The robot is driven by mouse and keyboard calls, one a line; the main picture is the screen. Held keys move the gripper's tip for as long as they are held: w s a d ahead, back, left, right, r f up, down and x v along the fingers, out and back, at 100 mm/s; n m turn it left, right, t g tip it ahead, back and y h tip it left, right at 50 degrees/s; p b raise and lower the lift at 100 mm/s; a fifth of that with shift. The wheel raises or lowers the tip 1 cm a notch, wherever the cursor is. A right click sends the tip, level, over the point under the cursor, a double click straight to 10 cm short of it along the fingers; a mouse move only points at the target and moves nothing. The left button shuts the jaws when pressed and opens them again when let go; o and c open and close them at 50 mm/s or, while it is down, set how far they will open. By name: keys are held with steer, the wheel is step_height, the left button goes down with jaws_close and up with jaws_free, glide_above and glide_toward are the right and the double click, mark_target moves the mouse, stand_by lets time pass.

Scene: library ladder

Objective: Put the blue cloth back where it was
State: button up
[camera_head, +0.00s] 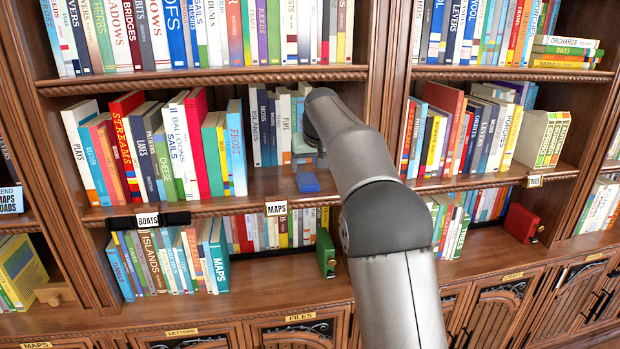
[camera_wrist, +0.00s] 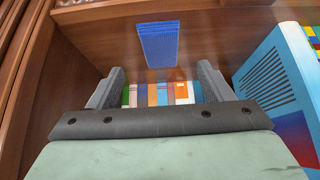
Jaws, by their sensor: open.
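In the wrist view the blue cloth (camera_wrist: 158,45) lies on brown wood beyond the fingertips. My gripper (camera_wrist: 160,72) is open, its two grey fingers wide apart with no cloth between them. In the head view my gripper (camera_head: 306,148) is inside the middle shelf, behind and above the cloth, partly hidden by my arm.
A light blue book (camera_head: 236,147) stands left of the cloth; its cover fills the right of the wrist view (camera_wrist: 275,75). More books (camera_head: 275,127) stand behind. A black strip (camera_head: 148,219) lies along the shelf edge by the BOATS label. A green bookend (camera_head: 326,253) stands below.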

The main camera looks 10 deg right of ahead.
steer(key=v, duration=0.5)
steer(key=s+f+g, duration=0.1)
steer(key=s+f, duration=0.7)
steer(key=s, duration=0.7)
steer(key=s+f+g+b, duration=0.1)
steer(key=s+f+g, duration=0.1)
steer(key=s+f, duration=0.6)
steer(key=s+f+g+b, duration=0.1)
steer(key=s+f, duration=0.7)
steer(key=s, duration=1.5)
steer(key=shift+a+g, duration=0.2)
steer(key=shift+g, duration=0.5)
steer(key=shift+f, duration=0.15)
